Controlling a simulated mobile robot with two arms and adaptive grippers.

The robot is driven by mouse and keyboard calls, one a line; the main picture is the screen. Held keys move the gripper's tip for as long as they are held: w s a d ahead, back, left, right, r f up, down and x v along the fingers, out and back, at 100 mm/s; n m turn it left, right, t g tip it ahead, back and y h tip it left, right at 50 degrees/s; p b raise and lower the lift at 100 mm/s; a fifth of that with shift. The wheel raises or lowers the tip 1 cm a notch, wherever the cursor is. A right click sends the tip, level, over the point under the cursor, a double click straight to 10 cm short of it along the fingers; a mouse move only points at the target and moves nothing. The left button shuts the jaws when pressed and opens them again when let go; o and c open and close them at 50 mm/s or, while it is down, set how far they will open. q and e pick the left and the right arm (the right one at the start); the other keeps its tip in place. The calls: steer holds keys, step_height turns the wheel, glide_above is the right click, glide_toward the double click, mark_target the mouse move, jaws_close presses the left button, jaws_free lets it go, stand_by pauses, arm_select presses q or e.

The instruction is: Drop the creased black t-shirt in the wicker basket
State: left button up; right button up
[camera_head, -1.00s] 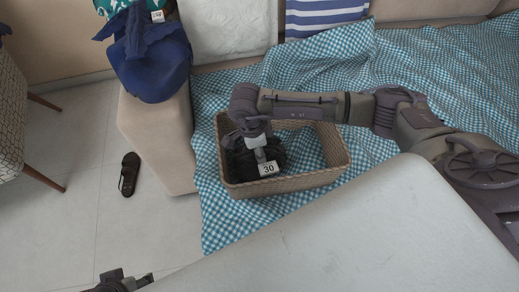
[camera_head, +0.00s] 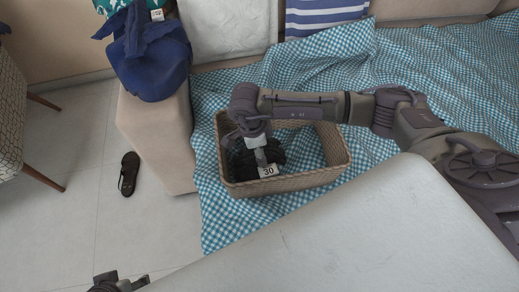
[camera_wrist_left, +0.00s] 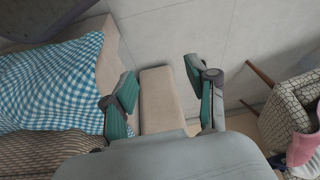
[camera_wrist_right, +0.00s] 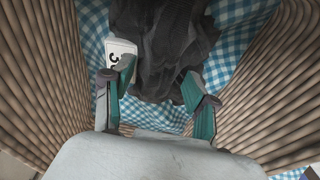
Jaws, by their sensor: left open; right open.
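The creased black t-shirt (camera_head: 240,166) lies bunched inside the wicker basket (camera_head: 300,181), at its left end, with a white "30" tag (camera_head: 268,171) on it. My right gripper (camera_head: 262,158) reaches down into the basket over the shirt. In the right wrist view the gripper (camera_wrist_right: 155,100) is open, with the shirt (camera_wrist_right: 160,45) just beyond and between its fingers, and wicker walls (camera_wrist_right: 270,90) on both sides. Whether the fingers touch the cloth I cannot tell. My left gripper (camera_head: 122,284) is open and empty at the bottom left, apart from the basket; it also shows in the left wrist view (camera_wrist_left: 160,90).
The basket stands on a blue-white checked blanket (camera_head: 215,215) on the sofa. A blue bundle of cloth (camera_head: 155,65) sits on the sofa arm to the left. A dark shoe (camera_head: 129,173) lies on the pale floor. A patterned chair (camera_head: 10,110) stands at the far left.

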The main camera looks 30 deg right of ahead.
mark_target(254, 155)
steer(key=shift+r, duration=0.1)
step_height(254, 155, up, 2)
steer(key=shift+w+a+r+p, duration=0.1)
steer(key=shift+p, duration=0.65)
arm_select(q)
steer(key=s+p+x, duration=0.1)
steer(key=x, duration=0.9)
steer(key=shift+s+d+f+g, duration=0.15)
steer(key=shift+s+f+g, duration=0.15)
steer(key=shift+f, duration=0.25)
arm_select(e)
step_height(254, 155, up, 11)
steer(key=a, duration=0.1)
steer(key=shift+w+a, duration=0.15)
steer(key=shift+a, duration=0.1)
steer(key=shift+f, duration=0.2)
